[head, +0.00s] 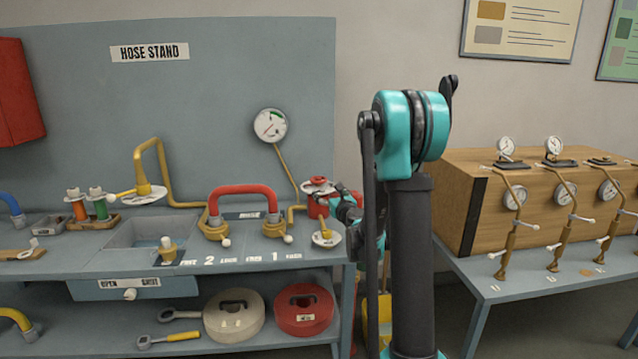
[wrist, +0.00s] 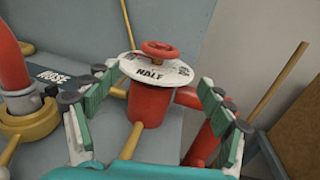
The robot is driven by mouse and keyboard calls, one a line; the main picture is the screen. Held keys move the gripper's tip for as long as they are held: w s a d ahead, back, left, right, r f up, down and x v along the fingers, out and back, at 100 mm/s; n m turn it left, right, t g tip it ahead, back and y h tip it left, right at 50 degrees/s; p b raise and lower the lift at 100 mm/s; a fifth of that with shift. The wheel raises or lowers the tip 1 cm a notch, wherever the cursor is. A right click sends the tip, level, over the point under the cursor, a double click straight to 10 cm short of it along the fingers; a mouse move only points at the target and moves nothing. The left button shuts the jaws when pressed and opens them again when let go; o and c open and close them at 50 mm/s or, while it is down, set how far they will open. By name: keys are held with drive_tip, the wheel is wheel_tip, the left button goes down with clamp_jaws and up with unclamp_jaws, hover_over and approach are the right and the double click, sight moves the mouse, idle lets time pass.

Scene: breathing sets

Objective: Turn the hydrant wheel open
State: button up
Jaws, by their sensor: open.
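The red hydrant wheel (wrist: 159,50) sits on top of a white round dial (wrist: 158,72) with black lettering, of which "HALF" is readable. Below it is the red hydrant body (wrist: 150,103). My gripper (wrist: 158,100) is open, with one finger to the left and one to the right of the hydrant in the wrist view. Nothing is between the fingers' pads except the view of the hydrant beyond; I cannot tell whether they touch it.
A red hose bend (head: 242,190) on brass fittings stands left of the hydrant. A gauge (head: 270,125) on a yellow pipe rises behind. A second bench (head: 520,290) with several regulators on a wooden box is to the right.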

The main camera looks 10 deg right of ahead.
sight(318, 181)
drive_tip(key=w, duration=0.3)
drive_tip(key=w+a, duration=0.1)
drive_tip(key=w, duration=0.3)
drive_tip(key=w+a, duration=0.1)
drive_tip(key=w, duration=0.3)
drive_tip(key=shift+w+a, duration=0.2)
drive_tip(key=shift+w, duration=0.05)
drive_tip(key=shift+c, duration=0.6)
drive_tip(key=c, duration=1.1)
drive_tip(key=shift+o, duration=0.2)
